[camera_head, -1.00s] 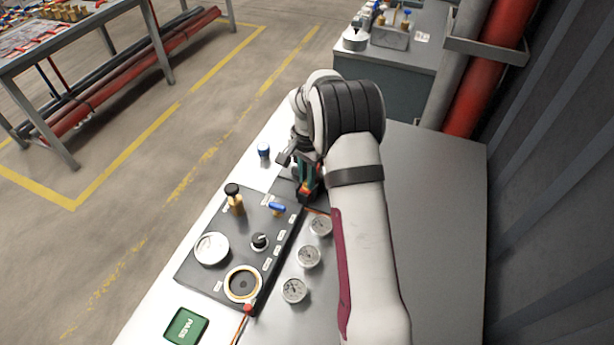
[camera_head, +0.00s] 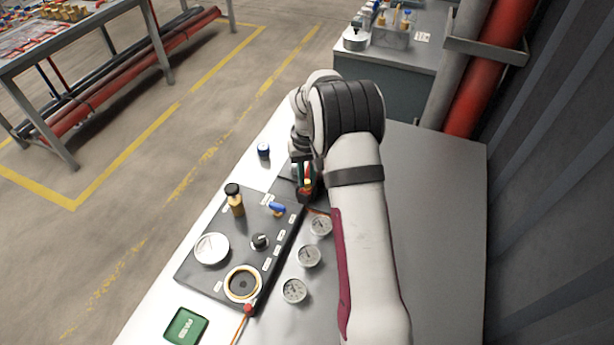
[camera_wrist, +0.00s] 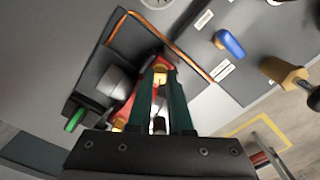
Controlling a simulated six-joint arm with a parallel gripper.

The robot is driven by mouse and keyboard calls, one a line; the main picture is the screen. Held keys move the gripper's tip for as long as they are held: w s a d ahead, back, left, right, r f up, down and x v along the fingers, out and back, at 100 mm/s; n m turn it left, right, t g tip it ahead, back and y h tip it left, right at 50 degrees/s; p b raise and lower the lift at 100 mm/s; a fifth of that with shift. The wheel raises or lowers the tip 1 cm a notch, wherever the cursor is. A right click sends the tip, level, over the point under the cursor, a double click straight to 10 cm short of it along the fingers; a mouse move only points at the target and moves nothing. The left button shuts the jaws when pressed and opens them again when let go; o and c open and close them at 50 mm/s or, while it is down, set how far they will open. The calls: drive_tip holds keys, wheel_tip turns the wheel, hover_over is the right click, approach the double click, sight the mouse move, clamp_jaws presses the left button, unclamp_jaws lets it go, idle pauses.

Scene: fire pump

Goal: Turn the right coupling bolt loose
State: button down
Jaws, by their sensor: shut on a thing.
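The red coupling (camera_wrist: 127,108) sits beside a grey cylinder on a dark base in the wrist view. A brass bolt (camera_wrist: 160,76) at its upper right end lies between the fingertips of my gripper (camera_wrist: 161,70). The two teal fingers are shut on this bolt. A second brass piece (camera_wrist: 118,123) shows at the coupling's lower left, partly hidden by the gripper body. In the head view, my gripper (camera_head: 305,184) is at the far end of the pump panel, and my arm hides much of the coupling.
The dark panel (camera_head: 222,272) carries a black-topped brass valve (camera_head: 234,199), a blue-handled valve (camera_head: 277,208) and a knob. Several gauges (camera_head: 308,256) stand right of it. Table at right is clear.

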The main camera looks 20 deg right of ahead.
sight(307, 182)
drive_tip(key=n, duration=0.5)
drive_tip(key=shift+n, duration=0.3)
drive_tip(key=n, duration=0.5)
drive_tip(key=shift+n, duration=0.7)
drive_tip(key=c, duration=1.1)
unclamp_jaws()
wheel_tip(307, 182, up, 16)
drive_tip(key=shift+f, duration=0.1)
